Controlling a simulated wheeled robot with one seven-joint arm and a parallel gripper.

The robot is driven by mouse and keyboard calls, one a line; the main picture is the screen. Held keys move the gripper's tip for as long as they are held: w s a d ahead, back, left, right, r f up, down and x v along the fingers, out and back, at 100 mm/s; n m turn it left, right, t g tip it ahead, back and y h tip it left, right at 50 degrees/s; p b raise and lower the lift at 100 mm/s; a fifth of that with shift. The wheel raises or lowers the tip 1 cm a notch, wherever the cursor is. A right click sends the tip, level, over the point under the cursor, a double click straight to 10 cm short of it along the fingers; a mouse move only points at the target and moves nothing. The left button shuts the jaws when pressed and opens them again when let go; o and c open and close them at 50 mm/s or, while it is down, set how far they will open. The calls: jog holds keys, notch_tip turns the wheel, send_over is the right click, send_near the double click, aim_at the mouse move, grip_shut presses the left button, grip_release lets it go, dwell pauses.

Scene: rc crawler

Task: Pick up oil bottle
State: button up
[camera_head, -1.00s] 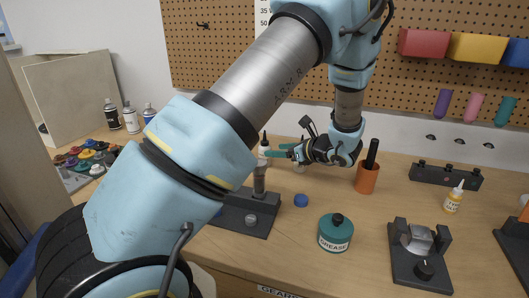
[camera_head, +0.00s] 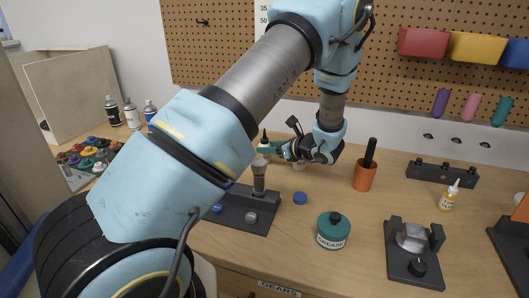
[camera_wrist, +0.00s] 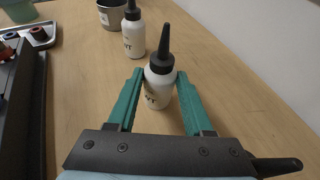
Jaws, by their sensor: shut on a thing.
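My gripper (camera_wrist: 160,75) has its green fingers closed on both sides of a white bottle with a black pointed nozzle (camera_wrist: 159,92). The bottle stands upright between the fingertips, with part of its dark lettering showing. A similar white bottle (camera_wrist: 133,38) stands just behind it, apart from the fingers. In the head view my gripper (camera_head: 271,147) is at the back of the bench, with a black-tipped bottle (camera_head: 264,144) at its fingers. A small bottle with a yellowish label and white tip (camera_head: 449,197) stands at the right; its lettering is too small to read surely.
A metal cup (camera_wrist: 113,15) stands behind the bottles. An orange cup (camera_head: 364,177), a green grease tub (camera_head: 333,234) and a black clamp stand (camera_head: 414,262) are to the right. Bench right of the held bottle is clear.

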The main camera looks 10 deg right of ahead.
grip_shut()
jog(key=shift+r, duration=0.15)
notch_tip(320, 180, up, 10)
jog(key=b, duration=0.3)
